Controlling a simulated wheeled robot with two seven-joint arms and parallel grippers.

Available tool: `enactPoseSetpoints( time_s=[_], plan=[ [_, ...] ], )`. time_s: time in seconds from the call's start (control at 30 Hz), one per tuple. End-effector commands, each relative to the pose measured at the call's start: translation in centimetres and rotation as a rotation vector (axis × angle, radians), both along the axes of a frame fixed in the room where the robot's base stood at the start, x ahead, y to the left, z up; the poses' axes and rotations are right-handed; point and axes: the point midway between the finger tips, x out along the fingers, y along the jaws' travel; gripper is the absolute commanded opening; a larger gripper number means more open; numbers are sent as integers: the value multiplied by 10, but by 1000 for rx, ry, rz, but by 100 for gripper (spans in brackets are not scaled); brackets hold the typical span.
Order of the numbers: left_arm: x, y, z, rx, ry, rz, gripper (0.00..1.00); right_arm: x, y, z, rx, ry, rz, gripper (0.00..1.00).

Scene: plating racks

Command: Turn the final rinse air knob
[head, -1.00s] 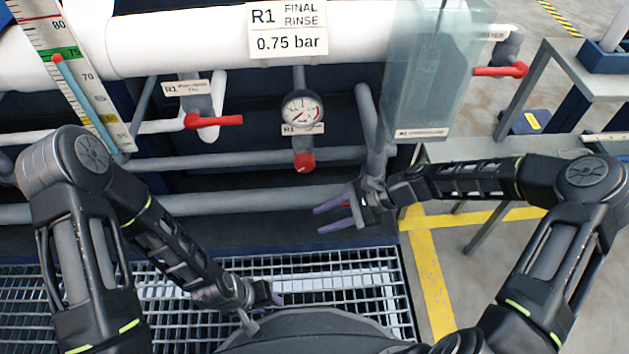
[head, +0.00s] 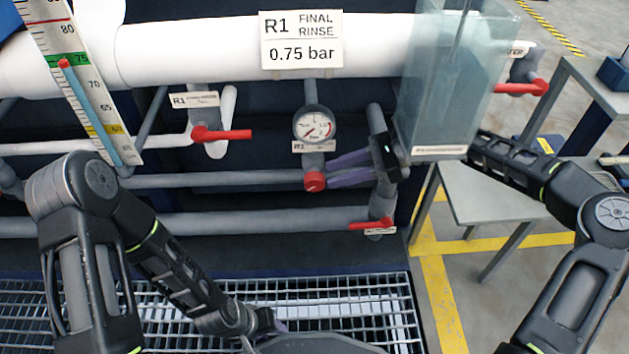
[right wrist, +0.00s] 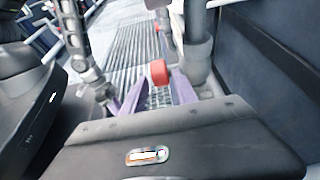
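The red round knob (head: 315,181) sits on a grey vertical pipe below a round white pressure gauge (head: 314,126). A sign (head: 301,40) above reads R1 FINAL RINSE 0.75 bar. My right gripper (head: 329,172) is open, its two purple fingers pointing left at the knob, with the tips close to its right side. The right wrist view shows the red knob (right wrist: 159,72) just beyond and between the spread fingers; contact cannot be told. My left gripper (head: 272,324) hangs low over the grating, mostly hidden, and its opening cannot be told.
A red lever valve (head: 222,134) is left of the gauge, and another (head: 371,225) is below my right gripper. A clear tank (head: 447,100) stands to the right. A thermometer scale (head: 80,75) is at left. Metal grating (head: 350,310) covers the floor in front.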

Motion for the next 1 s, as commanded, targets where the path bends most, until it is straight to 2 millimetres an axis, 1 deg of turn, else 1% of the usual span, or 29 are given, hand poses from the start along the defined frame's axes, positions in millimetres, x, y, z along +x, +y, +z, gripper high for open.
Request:
enactPoseSetpoints(
  time_s=[0.03, 0.1, 0.3, 0.43, 0.7, 0.77, 1.0],
  plan=[
    [1, 0, -7, -1, -1, 1, 38, -1, 8, -7, 2, 0, 4, 35],
    [2, 0, -12, -2, -1, 1, 38, -1, 19, -12, 2, 0, 5, 35],
    [4, 1, -23, -4, -3, 3, 38, -1, 46, -22, 1, 0, 4, 35],
    [5, 1, -25, -5, -3, 3, 38, -1, 54, -24, 0, -1, 1, 35],
    [5, 1, -24, -5, -3, 3, 38, 0, 55, -23, 0, -1, 1, 35],
    [5, 1, -24, -5, -3, 3, 38, 0, 55, -23, 0, -1, 1, 30],
    [5, 1, -24, -5, -3, 3, 38, 0, 55, -23, 0, -1, 1, 11]
  ],
)
